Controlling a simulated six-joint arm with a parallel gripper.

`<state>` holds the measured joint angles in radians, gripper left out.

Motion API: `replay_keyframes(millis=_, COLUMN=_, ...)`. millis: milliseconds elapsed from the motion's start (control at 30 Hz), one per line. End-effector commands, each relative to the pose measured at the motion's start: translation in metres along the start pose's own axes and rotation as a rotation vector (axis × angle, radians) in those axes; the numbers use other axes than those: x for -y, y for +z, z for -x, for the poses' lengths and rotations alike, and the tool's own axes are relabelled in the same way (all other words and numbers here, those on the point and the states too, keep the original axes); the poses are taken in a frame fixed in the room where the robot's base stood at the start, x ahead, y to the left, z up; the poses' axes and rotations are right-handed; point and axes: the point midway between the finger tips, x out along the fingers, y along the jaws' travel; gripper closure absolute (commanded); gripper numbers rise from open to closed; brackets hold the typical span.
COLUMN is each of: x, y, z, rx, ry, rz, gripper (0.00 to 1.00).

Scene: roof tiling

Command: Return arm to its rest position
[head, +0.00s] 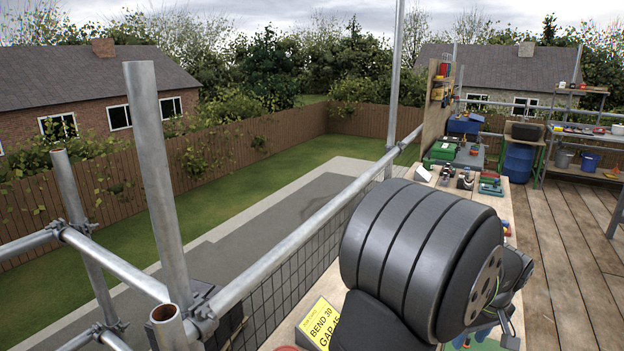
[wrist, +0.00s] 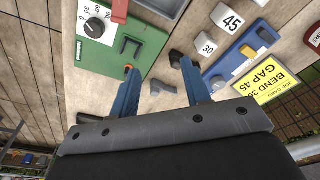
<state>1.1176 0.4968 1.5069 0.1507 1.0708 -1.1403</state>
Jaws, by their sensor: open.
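My gripper (wrist: 158,68) shows in the wrist view, with two blue fingers set wide apart and nothing held between them. It is above a pale wooden bench (wrist: 165,125). A small dark grey piece (wrist: 163,88) shows between the fingers, apparently on the bench. A dark knob-like piece (wrist: 176,58) shows by the right fingertip; whether they touch I cannot tell. In the head view, my large dark grey arm fills the lower right middle and hides much of the bench. I cannot make out the fingers there.
A green unit with a dial (wrist: 112,36) is near the left finger. White blocks marked 45 (wrist: 227,17) and 30 (wrist: 206,44), a blue tray (wrist: 240,58) and a yellow card (wrist: 277,86) are to the right. Scaffold rail (head: 290,235) runs along the bench's left side. Plank deck (head: 560,245) is clear.

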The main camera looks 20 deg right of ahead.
Motion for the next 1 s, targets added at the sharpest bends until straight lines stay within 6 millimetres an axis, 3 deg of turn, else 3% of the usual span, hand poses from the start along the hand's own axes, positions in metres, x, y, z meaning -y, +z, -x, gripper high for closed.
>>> replay_keyframes(millis=567, x=0.036, y=-0.112, z=0.003, rx=0.000, ry=0.008, rz=-0.051, gripper=0.57)
replay_keyframes(millis=1000, x=0.079, y=-0.189, z=0.007, rx=-0.001, ry=0.015, rz=-0.090, gripper=0.57)
